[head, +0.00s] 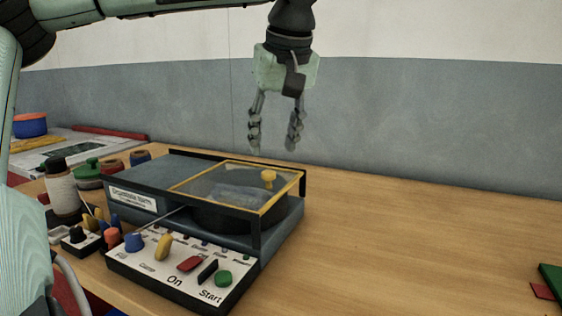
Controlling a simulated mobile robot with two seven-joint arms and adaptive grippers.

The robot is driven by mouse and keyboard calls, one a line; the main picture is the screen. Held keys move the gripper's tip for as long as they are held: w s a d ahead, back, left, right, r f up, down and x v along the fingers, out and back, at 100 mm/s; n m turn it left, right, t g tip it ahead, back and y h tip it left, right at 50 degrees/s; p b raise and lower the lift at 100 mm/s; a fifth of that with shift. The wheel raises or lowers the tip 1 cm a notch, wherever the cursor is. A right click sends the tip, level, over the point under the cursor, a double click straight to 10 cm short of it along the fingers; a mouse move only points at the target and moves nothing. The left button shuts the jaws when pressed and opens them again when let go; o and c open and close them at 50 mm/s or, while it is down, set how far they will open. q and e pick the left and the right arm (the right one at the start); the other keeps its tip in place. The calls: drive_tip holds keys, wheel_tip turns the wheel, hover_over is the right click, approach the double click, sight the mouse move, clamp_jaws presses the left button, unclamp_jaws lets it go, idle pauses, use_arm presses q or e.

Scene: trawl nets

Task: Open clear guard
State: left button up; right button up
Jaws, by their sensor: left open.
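The clear guard (215,181) is a see-through panel with a yellow frame, lying flat and closed on top of a dark machine (145,212). A yellow knob (268,177) stands near its far right corner. A dark round part (225,217) shows beneath the panel. My left gripper (273,143) hangs from above, pointing down with its fingers apart and empty. In the picture it is just above the yellow knob, with a gap between them; the exact depth is hard to tell. My right gripper is not in view.
A white control panel (150,270) with coloured knobs and switches fronts the machine. Thread spools (62,192), pegs and a blue tub (30,125) crowd the left.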

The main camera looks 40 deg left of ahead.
sight(268, 172)
use_arm(q)
drive_tip(key=x, duration=0.6)
drive_tip(key=shift+a+f, duration=0.1)
drive_tip(key=shift+f, duration=0.15)
drive_tip(key=shift+c, duration=0.2)
clamp_jaws()
